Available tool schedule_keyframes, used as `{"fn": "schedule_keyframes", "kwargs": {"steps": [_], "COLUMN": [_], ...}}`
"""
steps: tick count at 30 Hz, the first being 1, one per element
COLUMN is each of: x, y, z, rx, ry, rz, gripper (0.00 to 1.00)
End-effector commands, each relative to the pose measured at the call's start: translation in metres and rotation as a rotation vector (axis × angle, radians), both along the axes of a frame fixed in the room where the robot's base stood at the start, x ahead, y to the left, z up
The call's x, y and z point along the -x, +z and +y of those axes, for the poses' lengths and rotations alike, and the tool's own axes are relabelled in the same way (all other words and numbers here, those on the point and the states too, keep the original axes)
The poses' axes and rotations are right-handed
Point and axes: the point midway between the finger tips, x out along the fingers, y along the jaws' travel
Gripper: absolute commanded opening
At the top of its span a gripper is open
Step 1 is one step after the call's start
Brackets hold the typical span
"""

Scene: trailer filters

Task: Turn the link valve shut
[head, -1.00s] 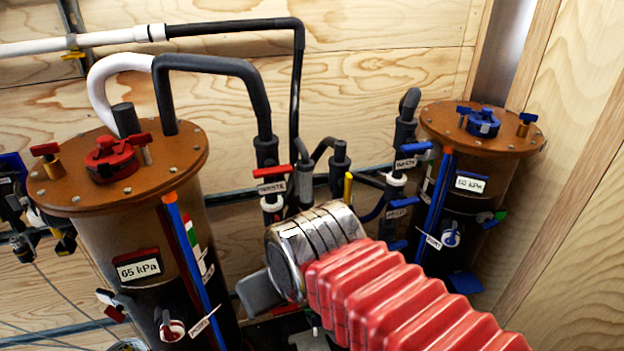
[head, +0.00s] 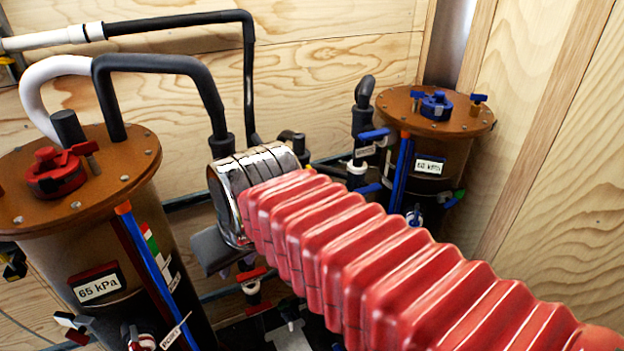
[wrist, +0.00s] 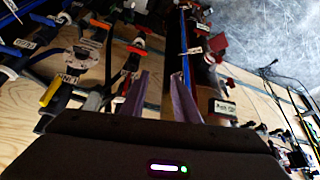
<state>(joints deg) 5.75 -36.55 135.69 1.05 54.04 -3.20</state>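A yellow handle (wrist: 50,88) shows at the left of the wrist view among dark pipes and labelled valves. In the head view my arm covers most of the pipework between the two filter tanks. My gripper (wrist: 161,76) has two pale purple fingers, apart, with nothing clearly held between them. The fingertips are hidden there.
The left filter tank (head: 120,158) carries a 65 kPa label, and the right tank (head: 448,122) a 60 kPa label. Black hoses (head: 248,75) run between them and the wooden wall. Blue-handled valves (head: 374,134) sit beside the right tank. The pipework is crowded.

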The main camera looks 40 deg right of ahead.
Motion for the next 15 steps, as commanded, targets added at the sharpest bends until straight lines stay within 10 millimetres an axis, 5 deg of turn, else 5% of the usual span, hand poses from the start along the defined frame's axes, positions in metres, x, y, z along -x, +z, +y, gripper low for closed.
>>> {"fn": "schedule_keyframes", "kwargs": {"steps": [15], "x": [-0.075], "y": [0.065], "z": [-0.167], "rx": [-0.008], "ry": [-0.172], "rz": [0.061], "gripper": [0.28]}}
